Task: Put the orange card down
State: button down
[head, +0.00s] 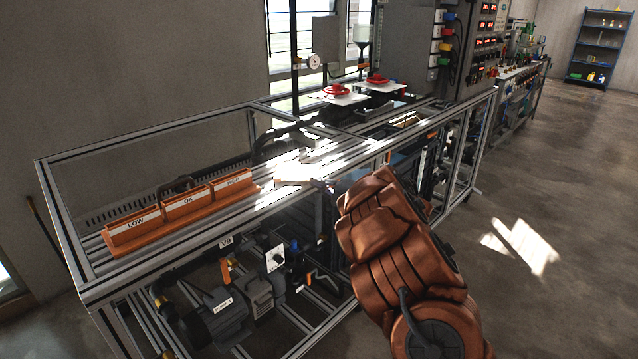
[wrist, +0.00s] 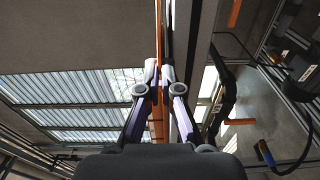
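An orange card (wrist: 159,118) shows nearly edge-on as a thin upright strip between my fingers in the wrist view. My gripper (wrist: 159,73) is shut on it. In the head view my gripper (head: 325,186) is at the end of my copper arm, over the bench's front rail. A pale, sunlit flat piece (head: 294,173) is just left of it, probably the card washed out by glare. Three orange holders stand in a row on the bench to the left: LOW (head: 133,236), OK (head: 186,213) and HIGH (head: 233,191). The fingertips are small in the head view.
The bench (head: 82,296) has an aluminium frame with upper rails around its top. Red valve wheels (head: 338,90) stand farther back. A motor and pump (head: 226,312) sit below. Open floor (head: 560,205) lies to the right, with a blue shelf (head: 598,45) far away.

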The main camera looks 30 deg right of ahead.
jog(key=shift+f, duration=0.35)
jog(key=c, duration=1.3)
grip_release()
jog(key=shift+r, duration=0.2)
jog(key=b+v, duration=0.1)
jog(key=v, duration=1.1)
